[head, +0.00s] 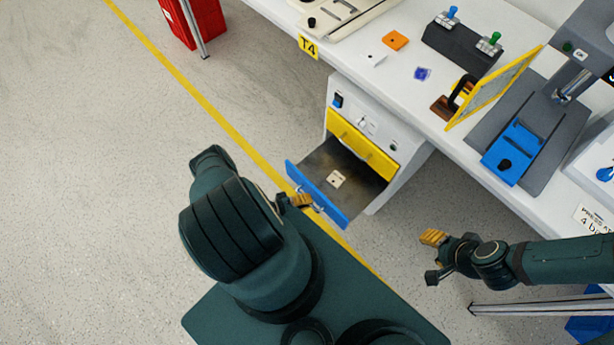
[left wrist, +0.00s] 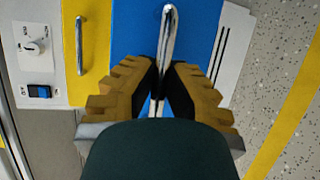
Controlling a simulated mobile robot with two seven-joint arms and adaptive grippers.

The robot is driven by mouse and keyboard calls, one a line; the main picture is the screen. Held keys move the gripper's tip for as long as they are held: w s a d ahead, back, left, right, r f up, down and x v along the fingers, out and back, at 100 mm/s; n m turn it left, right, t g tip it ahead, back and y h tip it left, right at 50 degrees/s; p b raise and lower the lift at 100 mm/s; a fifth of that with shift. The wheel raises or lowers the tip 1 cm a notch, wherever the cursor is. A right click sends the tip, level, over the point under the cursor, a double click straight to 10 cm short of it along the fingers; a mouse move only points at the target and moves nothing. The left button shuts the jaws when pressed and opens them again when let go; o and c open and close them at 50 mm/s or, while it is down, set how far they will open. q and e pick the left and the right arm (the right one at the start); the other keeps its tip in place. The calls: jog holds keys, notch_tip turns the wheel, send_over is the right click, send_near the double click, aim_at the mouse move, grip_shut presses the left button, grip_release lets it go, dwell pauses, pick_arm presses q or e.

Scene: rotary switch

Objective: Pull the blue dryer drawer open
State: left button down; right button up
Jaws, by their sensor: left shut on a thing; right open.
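The blue dryer drawer (head: 318,196) is pulled well out of the white cabinet (head: 408,152) in the head view. Its dark inside shows, with a small pale piece lying in it. My left gripper (head: 302,201) is at the drawer's front, shut on its metal handle. In the left wrist view the yellow fingers (left wrist: 164,88) close around the silver handle (left wrist: 169,35), with the blue front (left wrist: 135,40) behind. My right gripper (head: 432,255) is open and empty, to the right of the cabinet and away from the drawer.
A yellow drawer front (head: 362,146) sits shut above the blue one, under a panel with a blue switch (head: 338,101). The white table (head: 430,105) holds several fixtures. A red bin (head: 194,20) stands at upper left. Floor left of the drawer is clear.

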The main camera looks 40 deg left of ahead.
pick_arm(q)
jog(key=shift+d, duration=0.1)
jog(key=c, duration=1)
grip_release()
jog(key=v, duration=1.2)
